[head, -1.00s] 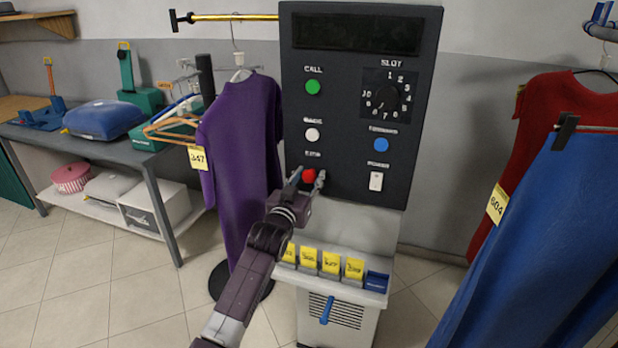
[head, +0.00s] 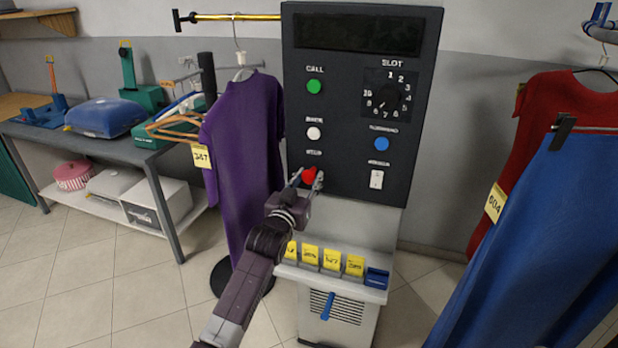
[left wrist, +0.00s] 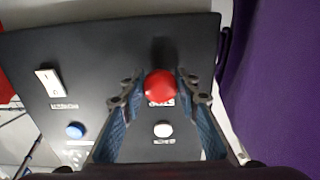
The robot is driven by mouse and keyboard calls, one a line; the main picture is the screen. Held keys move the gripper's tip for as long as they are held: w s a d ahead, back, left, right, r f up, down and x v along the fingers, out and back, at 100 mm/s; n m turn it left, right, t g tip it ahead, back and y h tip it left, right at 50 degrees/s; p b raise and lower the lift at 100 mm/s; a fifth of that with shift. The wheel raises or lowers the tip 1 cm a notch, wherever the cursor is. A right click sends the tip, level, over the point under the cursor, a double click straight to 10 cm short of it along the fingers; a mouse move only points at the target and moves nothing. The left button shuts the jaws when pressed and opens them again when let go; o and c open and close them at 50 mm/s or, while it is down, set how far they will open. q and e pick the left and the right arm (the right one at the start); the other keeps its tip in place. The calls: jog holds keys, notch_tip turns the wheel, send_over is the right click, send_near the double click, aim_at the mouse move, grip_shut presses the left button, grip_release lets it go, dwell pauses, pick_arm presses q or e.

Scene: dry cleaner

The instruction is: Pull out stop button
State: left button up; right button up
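The stop button (head: 309,174) is a red round knob low on the left side of the dark control panel (head: 345,170). It also shows in the left wrist view (left wrist: 160,86), between my fingertips. My left gripper (head: 308,181) reaches up to the panel from below, with one finger on each side of the red knob. In the left wrist view the fingers (left wrist: 160,92) slant inward and their tips lie against the knob's sides. The label by the button is partly covered. My right gripper is not in view.
A white button (head: 314,133), green call button (head: 314,86), blue button (head: 381,144), white switch (head: 376,180) and slot dial (head: 387,97) share the panel. Yellow tags stand on a ledge (head: 340,286) below. A purple garment (head: 240,150) hangs close left; blue cloth (head: 545,230) hangs right.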

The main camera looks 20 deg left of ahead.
pick_arm(q)
jog(key=o, duration=0.3)
jog(key=shift+s, duration=0.1)
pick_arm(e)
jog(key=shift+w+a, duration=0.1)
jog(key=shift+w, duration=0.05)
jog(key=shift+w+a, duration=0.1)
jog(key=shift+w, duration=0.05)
pick_arm(q)
jog(key=s, duration=1.2)
jog(key=shift+a, duration=0.2)
